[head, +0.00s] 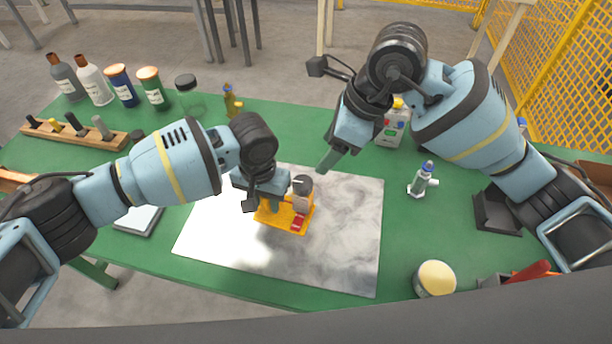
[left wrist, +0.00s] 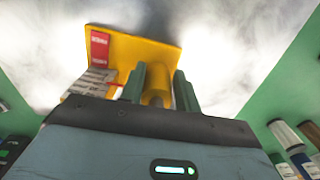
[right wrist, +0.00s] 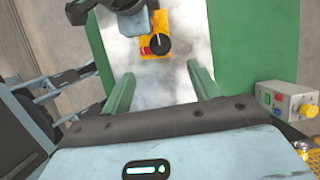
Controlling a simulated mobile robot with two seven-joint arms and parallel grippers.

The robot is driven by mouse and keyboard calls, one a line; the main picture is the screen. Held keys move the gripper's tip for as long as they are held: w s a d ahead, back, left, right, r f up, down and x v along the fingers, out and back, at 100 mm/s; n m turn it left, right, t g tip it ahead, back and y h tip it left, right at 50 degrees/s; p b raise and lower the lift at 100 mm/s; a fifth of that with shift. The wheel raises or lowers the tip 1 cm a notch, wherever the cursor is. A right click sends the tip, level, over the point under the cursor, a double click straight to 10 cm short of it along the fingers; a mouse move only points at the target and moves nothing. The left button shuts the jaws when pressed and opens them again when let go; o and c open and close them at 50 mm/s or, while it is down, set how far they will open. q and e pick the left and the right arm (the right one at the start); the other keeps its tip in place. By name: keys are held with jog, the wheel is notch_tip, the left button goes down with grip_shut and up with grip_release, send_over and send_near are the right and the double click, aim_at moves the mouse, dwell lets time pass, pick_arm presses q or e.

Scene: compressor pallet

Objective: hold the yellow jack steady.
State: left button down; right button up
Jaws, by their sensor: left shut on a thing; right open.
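The yellow jack (head: 270,216) stands on the pale marbled board (head: 345,245), with a red label and a grey round part on top. My left gripper (head: 273,198) is at the jack's left side. In the left wrist view its green fingers (left wrist: 160,88) are shut on a yellow post of the jack (left wrist: 150,52). My right gripper (head: 328,160) is open and empty, above and behind the jack. In the right wrist view the jack (right wrist: 152,30) shows a black knob and lies beyond the spread fingers (right wrist: 160,82), apart from them.
The green table (head: 240,283) carries several bottles (head: 93,82) at the back left and a wooden rack (head: 75,135). A grey control box (head: 390,130) stands behind my right arm. A small blue-topped fitting (head: 422,180) and a cream-lidded jar (head: 435,278) are at the right. The board's right part is clear.

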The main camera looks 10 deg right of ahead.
aim_at(303, 183)
jog(key=x, duration=1.1)
jog(key=shift+f, duration=0.4)
jog(key=c, duration=1)
jog(key=shift+a+m, duration=0.1)
jog(key=shift+m, duration=0.6)
jog(key=shift+t, duration=0.3)
jog(key=o, duration=1)
jog(key=v, duration=1.2)
jog(key=shift+r, duration=0.2)
